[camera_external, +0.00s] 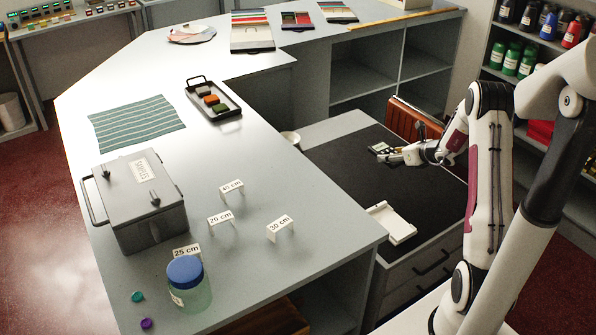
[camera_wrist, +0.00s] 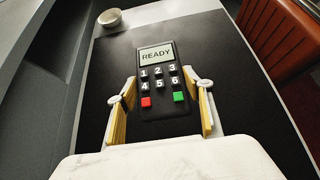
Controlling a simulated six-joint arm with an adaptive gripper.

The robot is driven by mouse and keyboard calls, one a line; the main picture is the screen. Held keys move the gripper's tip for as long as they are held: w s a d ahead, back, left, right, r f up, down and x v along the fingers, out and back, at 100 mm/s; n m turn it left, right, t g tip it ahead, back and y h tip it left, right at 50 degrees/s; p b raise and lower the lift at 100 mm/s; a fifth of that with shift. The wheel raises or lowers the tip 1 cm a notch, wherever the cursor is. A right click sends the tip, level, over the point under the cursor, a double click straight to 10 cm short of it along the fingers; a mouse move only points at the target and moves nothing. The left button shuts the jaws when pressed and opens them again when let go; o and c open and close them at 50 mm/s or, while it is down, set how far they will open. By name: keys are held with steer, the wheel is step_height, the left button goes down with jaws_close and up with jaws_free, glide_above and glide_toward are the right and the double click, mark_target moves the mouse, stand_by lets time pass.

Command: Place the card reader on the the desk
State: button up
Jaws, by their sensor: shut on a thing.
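The card reader (camera_wrist: 157,85) is a dark handset with a READY screen, number keys, and a red and a green key. In the outside view it is small (camera_external: 380,148), at the tip of my gripper (camera_external: 388,155). My gripper (camera_wrist: 160,110) is shut on the card reader, with yellow-padded fingers along its left and right sides. The reader is over the black mat (camera_external: 345,180) on the lower desk (camera_external: 325,130). I cannot tell whether it touches the mat or is just above it.
A small round bowl (camera_external: 290,137) stands at the desk's left edge. A white tray-like stand (camera_external: 391,223) is at the mat's front. A reddish-brown chair (camera_external: 412,122) is behind. The higher counter on the left holds a grey box (camera_external: 135,200), a jar (camera_external: 187,285) and distance signs. Much of the mat is clear.

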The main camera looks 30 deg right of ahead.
glide_above(390, 185)
steer(key=w, duration=0.1)
steer(key=shift+w+f, duration=0.15)
steer(key=shift+f, duration=2.85)
steer(key=shift+f, duration=1.9)
steer(key=shift+f, duration=0.1)
steer(key=o, duration=1.5)
steer(key=shift+v, duration=6.1)
